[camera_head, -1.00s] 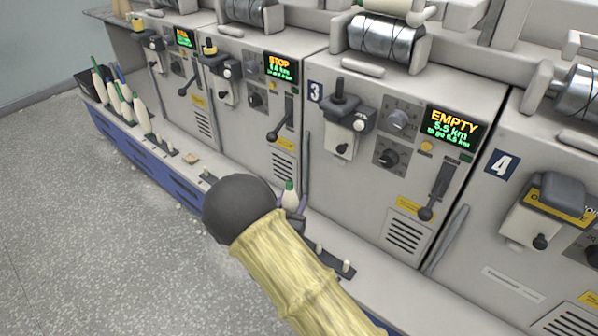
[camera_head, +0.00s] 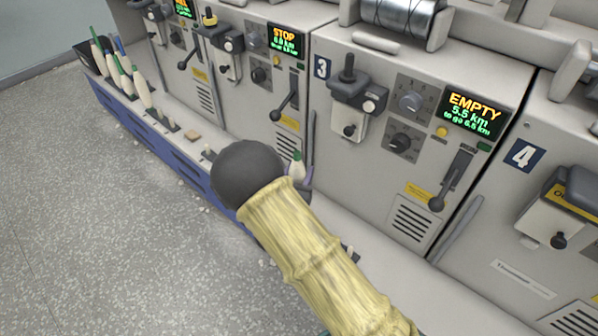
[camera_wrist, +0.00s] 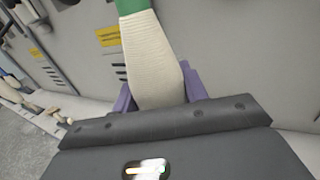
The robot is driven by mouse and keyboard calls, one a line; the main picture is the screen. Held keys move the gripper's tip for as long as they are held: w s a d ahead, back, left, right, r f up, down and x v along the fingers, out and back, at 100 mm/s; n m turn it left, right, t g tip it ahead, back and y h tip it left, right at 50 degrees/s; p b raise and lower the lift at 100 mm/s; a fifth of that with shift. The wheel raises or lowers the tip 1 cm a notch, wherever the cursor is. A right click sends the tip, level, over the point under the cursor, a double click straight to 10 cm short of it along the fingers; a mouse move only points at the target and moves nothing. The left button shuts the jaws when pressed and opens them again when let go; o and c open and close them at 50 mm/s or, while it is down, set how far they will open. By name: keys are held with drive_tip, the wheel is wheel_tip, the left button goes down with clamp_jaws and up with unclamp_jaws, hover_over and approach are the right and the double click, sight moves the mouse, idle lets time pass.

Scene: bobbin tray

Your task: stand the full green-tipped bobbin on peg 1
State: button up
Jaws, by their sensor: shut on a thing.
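The full green-tipped bobbin (camera_wrist: 152,60) is cream and thickly wound, with its green tip cut off at the top of the wrist view. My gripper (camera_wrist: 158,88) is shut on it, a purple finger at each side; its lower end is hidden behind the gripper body. I cannot tell which is peg 1.
Several bobbins (camera_head: 142,88) stand at the ledge's far left end. Machine fronts with levers (camera_head: 448,183) and knobs rise close behind. Open speckled floor (camera_head: 90,220) lies in front.

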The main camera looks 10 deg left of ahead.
drive_tip(key=shift+w+f+b, duration=0.1)
drive_tip(key=shift+f+b, duration=1.65)
drive_tip(key=shift+f, duration=0.7)
drive_tip(key=shift+p, duration=0.35)
drive_tip(key=shift+f+b, duration=0.35)
drive_tip(key=shift+f, duration=0.2)
drive_tip(key=o, duration=0.7)
drive_tip(key=shift+o, duration=0.2)
drive_tip(key=shift+a, duration=0.1)
drive_tip(key=s+a+p, duration=0.1)
drive_tip(key=s+p, duration=0.1)
drive_tip(key=s, duration=0.9)
drive_tip(key=shift+a, duration=0.2)
